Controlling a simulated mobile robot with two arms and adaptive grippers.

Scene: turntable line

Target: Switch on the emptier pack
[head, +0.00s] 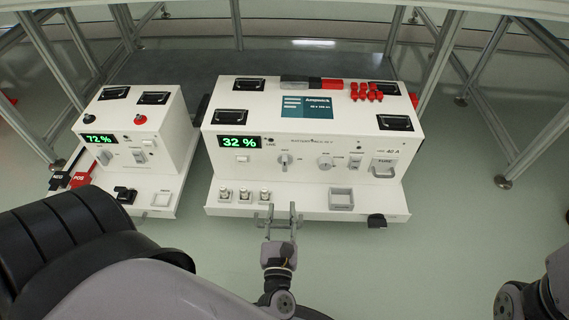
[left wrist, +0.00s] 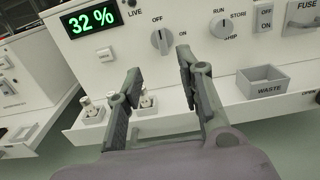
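The white pack reading 32 % (head: 305,118) stands in the middle; a smaller white pack (head: 155,120) at left reads 72 %. The 32 % pack's front has an OFF/ON rotary knob (head: 284,160), its handle roughly upright in the left wrist view (left wrist: 162,42). To its right are a RUN/STORE/SHIP knob (head: 325,163) and an OFF/ON rocker (head: 355,162), which shows in the left wrist view (left wrist: 265,17). My left gripper (head: 279,212) is open and empty at the front shelf, below the rotary knob. My right gripper is out of view.
The 32 % pack's shelf (head: 305,205) carries several small posts in sockets at left and a WASTE tray (head: 341,199) at right. A FUSE holder (head: 383,168) is at the panel's right end. Metal frame legs (head: 437,60) stand behind.

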